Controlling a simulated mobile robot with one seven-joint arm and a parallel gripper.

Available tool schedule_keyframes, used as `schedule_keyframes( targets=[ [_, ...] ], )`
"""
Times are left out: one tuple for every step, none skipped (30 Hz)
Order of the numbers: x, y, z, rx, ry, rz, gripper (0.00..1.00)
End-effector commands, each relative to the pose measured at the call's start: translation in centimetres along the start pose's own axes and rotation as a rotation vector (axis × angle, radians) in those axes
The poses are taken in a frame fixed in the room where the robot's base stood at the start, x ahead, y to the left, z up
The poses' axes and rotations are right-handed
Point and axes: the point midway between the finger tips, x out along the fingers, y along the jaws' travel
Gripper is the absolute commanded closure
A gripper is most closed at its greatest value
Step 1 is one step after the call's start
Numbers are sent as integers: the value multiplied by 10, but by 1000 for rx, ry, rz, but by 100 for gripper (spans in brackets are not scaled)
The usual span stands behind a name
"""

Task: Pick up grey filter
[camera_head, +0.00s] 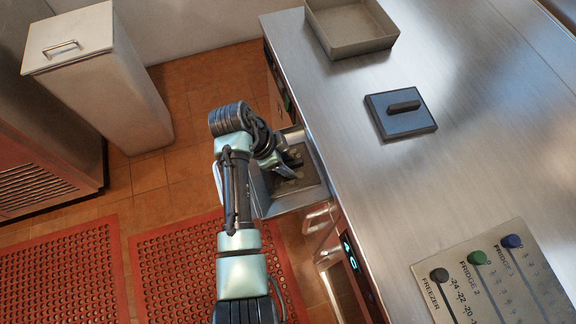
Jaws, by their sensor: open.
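My gripper (291,174) reaches down into an open metal drawer or box (262,203) at the front of the steel counter. Its fingers are small and partly hidden by my wrist. They appear apart, with nothing clearly between them. Pale grey shapes show under the fingers inside the box, but I cannot tell whether one is the grey filter or whether the fingers touch it. A dark grey rectangular plate with a black bar handle (401,113) lies flat on the counter, well to the right of my gripper.
The steel counter (460,170) is mostly clear. An empty metal tray (350,45) sits at its back left. A panel with FREEZER and FRIDGE sliders (495,285) is at the lower right. A white bin (105,85) stands at left. Red perforated mats (190,270) cover the floor.

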Motion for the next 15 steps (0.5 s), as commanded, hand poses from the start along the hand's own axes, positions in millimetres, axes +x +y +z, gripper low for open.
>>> schedule_keyframes(
  targets=[
    [4,0,0,0,0,0,46],
    [5,0,0,0,0,-1,46],
    [6,0,0,0,0,-1,46],
    [7,0,0,0,0,-1,46],
    [7,0,0,0,0,-1,46],
    [6,0,0,0,0,-2,46],
    [6,0,0,0,0,-2,46],
    [6,0,0,0,0,-2,46],
    [6,0,0,0,0,-2,46],
    [6,0,0,0,0,-2,52],
    [6,0,0,0,0,-2,57],
    [6,0,0,0,0,-2,64],
    [6,0,0,0,0,-2,70],
    [6,0,0,0,0,-2,75],
    [6,0,0,0,0,-2,82]
  ],
)
